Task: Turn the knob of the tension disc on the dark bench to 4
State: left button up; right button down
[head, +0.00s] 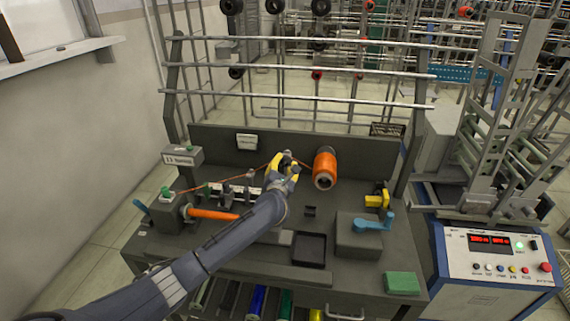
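The dark bench (330,281) fills the middle of the head view. My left arm reaches in from the lower left. Its gripper (287,160) is over the back middle of the bench, at yellow parts (271,167) just left of the orange spool (325,167). Whether its fingers are open or shut is too small to tell. An orange thread (235,177) runs across the back of the bench towards the gripper. A row of small dark posts (226,191) stands below the thread. The tension disc's knob and its numbers cannot be made out; the gripper may cover them. My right gripper is out of view.
An orange bobbin (213,214) lies horizontally at the left, partly behind my arm. A black tray (310,262), a grey box with a blue lever (375,221), a yellow bracket (377,199) and a green pad (402,283) are to the right. A control box (490,263) stands beside the bench.

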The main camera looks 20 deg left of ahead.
pick_arm(q)
jog(key=shift+w, duration=0.25)
jog(key=shift+c, duration=0.5)
grip_shut()
jog(key=shift+m, duration=0.3)
jog(key=m, duration=0.5)
jog(key=shift+d+f, duration=0.1)
jog(key=m, duration=0.6)
jog(key=shift+f, duration=0.15)
jog(key=shift+m, duration=0.3)
